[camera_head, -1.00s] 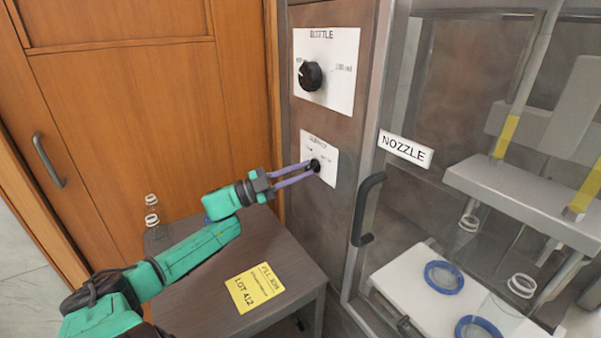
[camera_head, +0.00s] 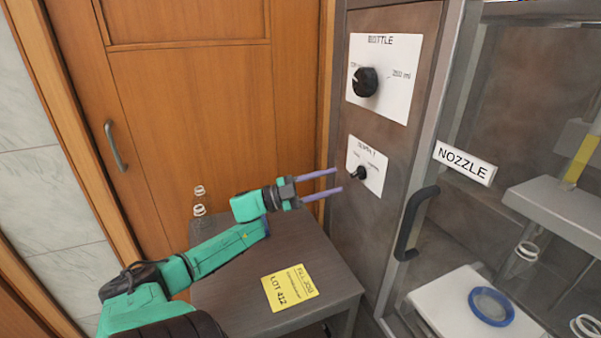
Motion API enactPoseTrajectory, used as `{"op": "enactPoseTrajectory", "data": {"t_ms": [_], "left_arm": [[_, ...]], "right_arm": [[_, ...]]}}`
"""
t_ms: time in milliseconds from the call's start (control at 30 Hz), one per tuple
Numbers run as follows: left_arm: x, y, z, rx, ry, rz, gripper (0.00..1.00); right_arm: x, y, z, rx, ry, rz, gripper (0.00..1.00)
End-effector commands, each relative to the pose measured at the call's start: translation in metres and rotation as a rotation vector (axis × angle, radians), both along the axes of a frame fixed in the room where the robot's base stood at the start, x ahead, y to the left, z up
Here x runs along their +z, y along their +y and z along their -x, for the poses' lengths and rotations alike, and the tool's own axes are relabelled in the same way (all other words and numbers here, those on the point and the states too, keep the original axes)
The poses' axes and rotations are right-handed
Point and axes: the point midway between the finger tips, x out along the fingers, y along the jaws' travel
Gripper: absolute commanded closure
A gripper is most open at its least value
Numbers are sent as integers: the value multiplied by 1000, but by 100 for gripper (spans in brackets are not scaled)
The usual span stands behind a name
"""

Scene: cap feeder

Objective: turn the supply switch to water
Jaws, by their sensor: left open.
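The supply switch (camera_head: 359,173) is a small black knob on a white plate (camera_head: 374,181) in the brown machine panel. Its plate has a label on each side, too small to read surely. I cannot tell for certain which label the knob points to. My left gripper (camera_head: 338,180) is open and empty, with its two purple fingers pointing right toward the panel. Its fingertips are just left of the switch in the picture and apart from it. My right gripper is not in view.
A larger black bottle knob (camera_head: 365,82) sits above the switch. A dark door handle (camera_head: 415,222) and NOZZLE sign (camera_head: 465,163) are to the right. Below my left arm is a dark table (camera_head: 322,255) with a yellow job card (camera_head: 289,288) and clear bottles (camera_head: 199,200).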

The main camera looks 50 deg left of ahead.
Motion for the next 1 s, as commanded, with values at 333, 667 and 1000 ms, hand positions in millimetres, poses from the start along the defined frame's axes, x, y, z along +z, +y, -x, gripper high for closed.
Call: {"op": "enactPoseTrajectory", "data": {"t_ms": [333,667,1000], "left_arm": [[-27,48,73,2,3,-1,54],[-27,53,81,-1,2,-1,54],[-27,53,81,-1,2,-1,54]], "right_arm": [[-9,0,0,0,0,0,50],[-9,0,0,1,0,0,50],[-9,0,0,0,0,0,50]]}}
